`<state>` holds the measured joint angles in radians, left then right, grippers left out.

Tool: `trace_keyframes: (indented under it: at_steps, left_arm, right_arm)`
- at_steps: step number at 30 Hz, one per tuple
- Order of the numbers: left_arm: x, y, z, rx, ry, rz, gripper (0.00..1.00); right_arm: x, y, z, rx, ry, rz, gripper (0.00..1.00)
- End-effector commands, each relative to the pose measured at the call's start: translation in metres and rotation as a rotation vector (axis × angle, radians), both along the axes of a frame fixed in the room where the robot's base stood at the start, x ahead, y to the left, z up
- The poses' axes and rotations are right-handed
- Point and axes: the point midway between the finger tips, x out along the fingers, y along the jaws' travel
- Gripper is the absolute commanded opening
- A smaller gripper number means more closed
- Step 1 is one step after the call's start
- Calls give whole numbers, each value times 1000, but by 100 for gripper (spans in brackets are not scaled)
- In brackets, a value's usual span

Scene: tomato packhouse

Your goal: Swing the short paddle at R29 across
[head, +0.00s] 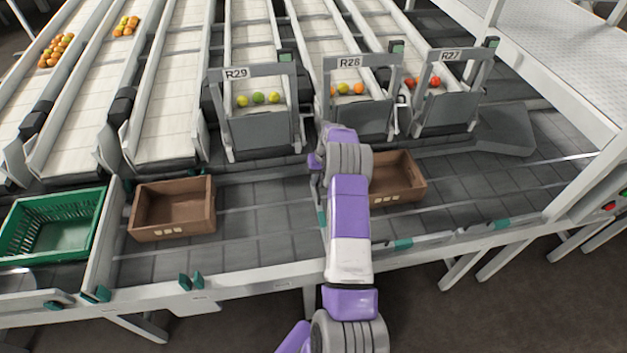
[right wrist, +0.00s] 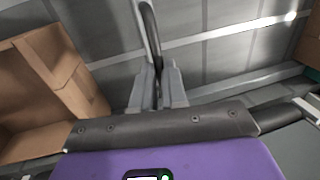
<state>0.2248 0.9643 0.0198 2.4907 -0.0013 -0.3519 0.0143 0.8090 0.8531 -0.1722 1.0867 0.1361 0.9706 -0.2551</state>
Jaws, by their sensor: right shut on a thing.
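The R29 chute (head: 236,73) stands left of the R28 and R27 chutes, with a grey gate below its sign and several yellow-green tomatoes (head: 258,98) behind it. My right gripper (right wrist: 158,88) is shut on a thin, upright dark-grey bar (right wrist: 147,25) in the right wrist view. The bar seems to be part of the short paddle, but its full shape is hidden. In the head view, my purple right arm reaches over the belt, and the gripper lies mostly hidden just right of R29's gate. My left gripper is not in view.
A brown crate (head: 172,232) sits on the belt left of the arm, and another (head: 411,190) sits right of it, partly behind the arm. A green crate (head: 15,250) is at far left. Belt between the left brown crate and my arm is clear.

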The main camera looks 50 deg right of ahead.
Motion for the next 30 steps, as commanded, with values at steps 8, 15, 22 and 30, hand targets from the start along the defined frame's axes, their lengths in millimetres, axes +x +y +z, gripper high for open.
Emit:
trace_keyframes:
  at_steps: [8, 15, 22, 30]
  left_arm:
    - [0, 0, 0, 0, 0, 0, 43]
    - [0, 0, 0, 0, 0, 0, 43]
    - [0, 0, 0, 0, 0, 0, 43]
    - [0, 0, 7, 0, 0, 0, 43]
  right_arm:
    - [-4, -5, 1, -8, 2, -16, 0]
    - [-4, -5, 1, -8, 3, -15, 35]
    - [-3, -3, 0, -4, 3, -10, 38]
    - [-5, -7, 24, -6, 0, -11, 38]
